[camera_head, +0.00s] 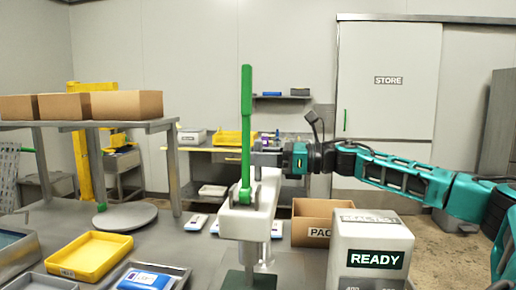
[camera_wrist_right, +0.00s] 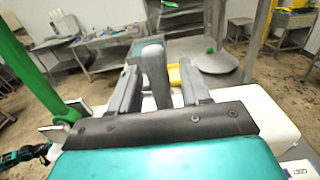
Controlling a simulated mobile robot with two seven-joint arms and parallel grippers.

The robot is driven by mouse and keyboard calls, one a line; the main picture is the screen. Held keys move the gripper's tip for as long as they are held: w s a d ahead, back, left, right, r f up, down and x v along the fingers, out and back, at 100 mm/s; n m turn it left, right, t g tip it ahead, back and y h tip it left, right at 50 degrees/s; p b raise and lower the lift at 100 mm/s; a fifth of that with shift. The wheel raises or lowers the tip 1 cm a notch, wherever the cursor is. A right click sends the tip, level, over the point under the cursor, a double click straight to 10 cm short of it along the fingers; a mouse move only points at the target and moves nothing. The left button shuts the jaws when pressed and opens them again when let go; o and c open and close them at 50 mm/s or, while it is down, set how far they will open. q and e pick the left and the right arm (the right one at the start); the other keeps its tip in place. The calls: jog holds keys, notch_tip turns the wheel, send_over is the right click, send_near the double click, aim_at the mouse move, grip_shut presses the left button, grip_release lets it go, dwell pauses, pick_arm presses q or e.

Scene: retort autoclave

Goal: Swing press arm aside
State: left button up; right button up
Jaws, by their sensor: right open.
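The press arm (camera_head: 242,222) is a white block-like beam, with a tall green lever (camera_head: 246,125) upright on it. The arm also shows in the right wrist view (camera_wrist_right: 262,108), and the lever stands there at the left (camera_wrist_right: 32,65). My right gripper (camera_head: 268,157) reaches in from the right, just behind the lever. In the right wrist view its open fingers (camera_wrist_right: 158,88) stand either side of a rounded grey post (camera_wrist_right: 154,68) on the press arm. I cannot tell whether they touch it. A small teal and black part of mine shows at that view's left edge; its jaws are unclear.
A white READY box (camera_head: 372,243) stands right of the press, with a cardboard box (camera_head: 308,209) behind it. Left are a yellow tray (camera_head: 90,256), a tray with a blue-and-white pack (camera_head: 147,280) and a round grey plate (camera_head: 127,217). A shelf with cartons (camera_head: 127,104) stands behind.

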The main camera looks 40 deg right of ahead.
jog(key=shift+c, duration=0.5)
grip_shut()
